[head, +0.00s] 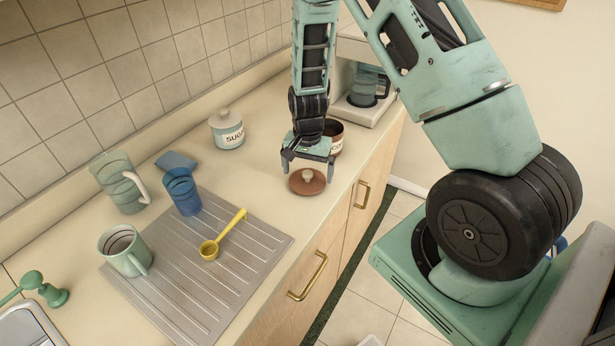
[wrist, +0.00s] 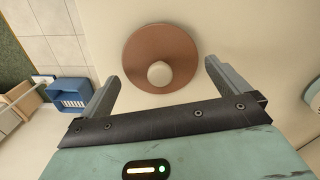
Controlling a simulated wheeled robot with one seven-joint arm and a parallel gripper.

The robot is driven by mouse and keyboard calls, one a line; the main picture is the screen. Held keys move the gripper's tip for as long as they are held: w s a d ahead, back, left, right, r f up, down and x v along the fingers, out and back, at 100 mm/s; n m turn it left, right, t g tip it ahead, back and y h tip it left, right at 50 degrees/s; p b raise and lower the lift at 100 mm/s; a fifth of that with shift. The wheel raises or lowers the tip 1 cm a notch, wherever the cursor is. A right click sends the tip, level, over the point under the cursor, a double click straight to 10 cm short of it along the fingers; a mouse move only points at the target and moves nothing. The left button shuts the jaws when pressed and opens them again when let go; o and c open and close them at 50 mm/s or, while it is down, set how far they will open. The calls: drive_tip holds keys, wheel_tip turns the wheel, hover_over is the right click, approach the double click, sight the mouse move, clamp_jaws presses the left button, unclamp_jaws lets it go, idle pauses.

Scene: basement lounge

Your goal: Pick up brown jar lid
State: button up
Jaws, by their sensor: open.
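The brown jar lid (head: 307,182) is a round brown disc with a pale knob, lying flat on the counter near its front edge. It also shows at the top middle of the wrist view (wrist: 160,52). My gripper (head: 306,167) is open and empty, pointing down above the counter by the lid. In the wrist view my gripper (wrist: 163,78) has its fingers spread to either side of the lid's near part, with the knob between their tips. I cannot tell the exact height gap. A brown jar (head: 334,136) stands behind the gripper, partly hidden by it.
A sugar jar (head: 227,128) stands toward the wall. A coffee maker (head: 366,90) is at the far end. A drying mat (head: 245,262) holds a blue glass (head: 183,192), a yellow scoop (head: 222,235) and a mug (head: 124,250).

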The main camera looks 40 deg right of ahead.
drive_tip(key=shift+f, duration=0.95)
drive_tip(key=c, duration=0.6)
drive_tip(key=shift+r, duration=0.1)
drive_tip(key=shift+c, duration=0.2)
